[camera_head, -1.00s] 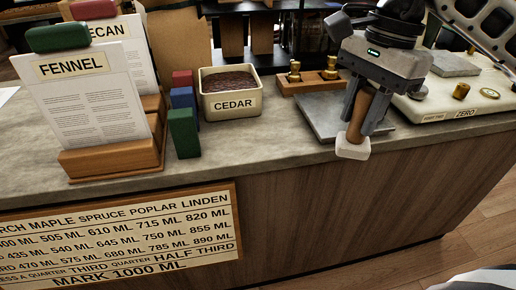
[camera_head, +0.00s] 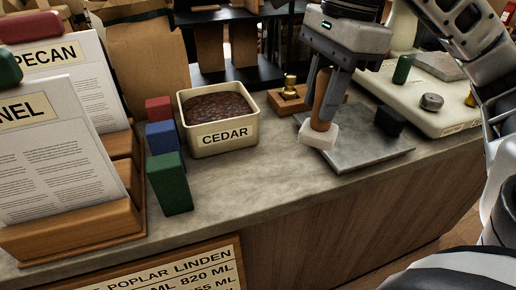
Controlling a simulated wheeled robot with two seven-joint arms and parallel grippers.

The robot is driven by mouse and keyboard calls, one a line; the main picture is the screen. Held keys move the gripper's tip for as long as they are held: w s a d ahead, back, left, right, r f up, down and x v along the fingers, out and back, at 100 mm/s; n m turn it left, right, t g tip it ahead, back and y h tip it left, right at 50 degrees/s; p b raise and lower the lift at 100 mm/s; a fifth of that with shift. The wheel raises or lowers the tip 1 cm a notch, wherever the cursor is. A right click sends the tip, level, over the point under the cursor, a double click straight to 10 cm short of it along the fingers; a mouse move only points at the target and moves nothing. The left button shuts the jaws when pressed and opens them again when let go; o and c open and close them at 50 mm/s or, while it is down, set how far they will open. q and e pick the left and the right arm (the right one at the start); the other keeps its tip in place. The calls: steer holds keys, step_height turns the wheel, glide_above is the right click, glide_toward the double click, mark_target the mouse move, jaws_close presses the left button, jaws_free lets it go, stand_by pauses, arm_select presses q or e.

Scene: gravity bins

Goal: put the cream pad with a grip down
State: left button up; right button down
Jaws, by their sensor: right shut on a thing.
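The cream pad (camera_head: 318,136) has an upright wooden grip (camera_head: 322,100). My right gripper (camera_head: 323,98) is shut on this grip, with one finger on each side, pointing down. The pad hangs at the lower end of the grip, over the left part of a grey slab (camera_head: 355,157) in the picture. I cannot tell whether the pad touches the slab. My left gripper is not in view.
A tub marked CEDAR (camera_head: 190,119) stands left of the pad. Red, blue and green blocks (camera_head: 170,184) and card holders (camera_head: 75,225) are farther left. A black block (camera_head: 390,121) sits on the slab. A cream board (camera_head: 455,119) lies right. The front counter is clear.

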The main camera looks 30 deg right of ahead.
steer(key=w+a+f, duration=0.2)
steer(key=f, duration=0.1)
steer(key=w+a+f, duration=0.2)
steer(key=f, duration=0.1)
steer(key=w+a+f, duration=0.2)
steer(key=f, duration=0.2)
steer(key=shift+p, duration=0.35)
steer(key=shift+f, duration=0.35)
steer(key=shift+f+b, duration=0.2)
steer(key=shift+b, duration=0.1)
steer(key=c, duration=1.1)
jaws_free()
steer(key=shift+r, duration=0.1)
